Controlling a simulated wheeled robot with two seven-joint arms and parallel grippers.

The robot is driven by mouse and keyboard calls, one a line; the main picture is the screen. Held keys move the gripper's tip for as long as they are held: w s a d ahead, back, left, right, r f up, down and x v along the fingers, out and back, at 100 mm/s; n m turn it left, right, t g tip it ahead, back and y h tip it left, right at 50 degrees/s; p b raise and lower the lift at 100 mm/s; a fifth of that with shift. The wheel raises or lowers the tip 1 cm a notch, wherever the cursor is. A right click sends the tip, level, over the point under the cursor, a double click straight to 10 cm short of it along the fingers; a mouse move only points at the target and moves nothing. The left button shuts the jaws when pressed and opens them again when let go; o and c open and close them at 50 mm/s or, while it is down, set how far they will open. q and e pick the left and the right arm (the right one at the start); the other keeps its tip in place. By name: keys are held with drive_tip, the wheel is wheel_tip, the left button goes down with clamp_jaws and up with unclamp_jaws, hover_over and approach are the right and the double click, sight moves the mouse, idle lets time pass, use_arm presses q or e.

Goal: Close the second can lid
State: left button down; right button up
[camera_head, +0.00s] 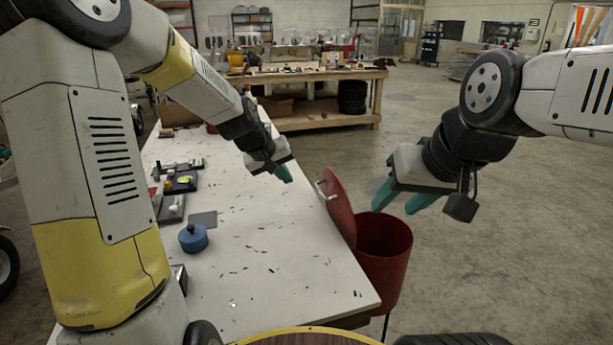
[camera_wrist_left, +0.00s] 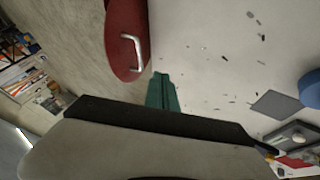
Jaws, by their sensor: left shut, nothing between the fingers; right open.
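My right gripper (camera_head: 399,205) is open and empty, above and right of the can.
The white table (camera_head: 300,258) holds scattered dark bits, a blue round object (camera_head: 193,238), a grey flat square (camera_head: 203,219) and dark trays at its left. A wooden workbench (camera_head: 322,112) stands behind. The floor right of the can is clear.

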use_arm(q)
drive_tip(key=w+d+f, duration=0.7)
drive_tip(key=f, duration=0.1)
drive_tip(key=shift+w+f, duration=0.2)
drive_tip(key=shift+f, duration=0.1)
drive_tip(key=shift+d+r, duration=0.1)
drive_tip(key=shift+d, duration=0.05)
idle(0.3)
